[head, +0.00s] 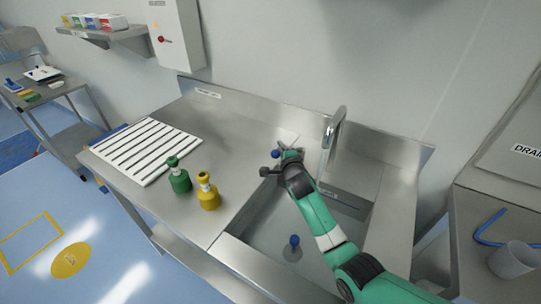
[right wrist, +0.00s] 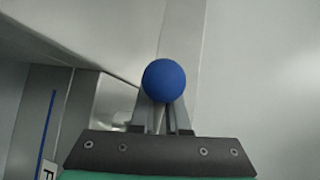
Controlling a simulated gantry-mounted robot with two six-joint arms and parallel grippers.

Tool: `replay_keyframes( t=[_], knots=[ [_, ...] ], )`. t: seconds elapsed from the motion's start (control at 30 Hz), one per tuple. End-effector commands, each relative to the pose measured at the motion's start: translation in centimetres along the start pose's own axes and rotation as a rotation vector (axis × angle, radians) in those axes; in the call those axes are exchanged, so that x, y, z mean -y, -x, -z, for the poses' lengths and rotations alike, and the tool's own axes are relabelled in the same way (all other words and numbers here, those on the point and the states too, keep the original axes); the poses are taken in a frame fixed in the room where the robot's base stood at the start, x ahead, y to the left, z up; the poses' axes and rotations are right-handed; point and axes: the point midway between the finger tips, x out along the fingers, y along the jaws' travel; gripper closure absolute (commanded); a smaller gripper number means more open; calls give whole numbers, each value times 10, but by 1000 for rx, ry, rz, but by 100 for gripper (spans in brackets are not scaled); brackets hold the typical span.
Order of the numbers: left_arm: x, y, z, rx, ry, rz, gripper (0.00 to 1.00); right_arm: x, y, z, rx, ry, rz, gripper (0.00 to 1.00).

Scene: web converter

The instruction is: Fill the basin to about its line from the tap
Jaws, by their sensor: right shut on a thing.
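The basin (head: 262,240) is a steel sink set into the counter. A curved steel tap (head: 338,128) stands at its back edge. My right gripper (head: 279,161) is at the basin's back left, shut on a blue ball knob (head: 275,154). In the right wrist view the blue knob (right wrist: 164,81) sits at the tips of the closed fingers (right wrist: 163,112). What the knob is fixed to is hidden. Another blue knob (head: 294,240) stands on the basin floor. I cannot make out water in the basin or from the tap. My left gripper is out of view.
A green bottle (head: 179,180) and a yellow bottle (head: 208,195) stand left of the basin. A clear beaker (head: 512,261) and a blue tube (head: 484,232) are on the right counter. My right arm crosses over the basin.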

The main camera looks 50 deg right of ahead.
Motion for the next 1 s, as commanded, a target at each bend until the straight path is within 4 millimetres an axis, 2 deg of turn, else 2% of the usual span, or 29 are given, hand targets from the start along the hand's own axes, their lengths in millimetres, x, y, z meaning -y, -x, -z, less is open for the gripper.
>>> replay_keyframes(
  t=[0.17,0.2,0.33,0.37,0.63,0.77,0.87,1.0],
  knots=[
    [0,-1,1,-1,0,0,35,0,0,-2,3,1,-2,100],
    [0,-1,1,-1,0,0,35,0,0,-2,3,1,-2,83],
    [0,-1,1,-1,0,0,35,0,0,-2,4,1,-1,60],
    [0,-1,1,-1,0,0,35,0,0,-2,4,1,-1,57],
    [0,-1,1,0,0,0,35,1,1,-1,4,1,0,57],
    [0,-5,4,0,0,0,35,3,8,-2,5,1,2,57],
    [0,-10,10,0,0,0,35,3,22,-2,6,1,1,57],
    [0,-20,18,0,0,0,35,4,52,-2,6,1,0,57]
  ],
)
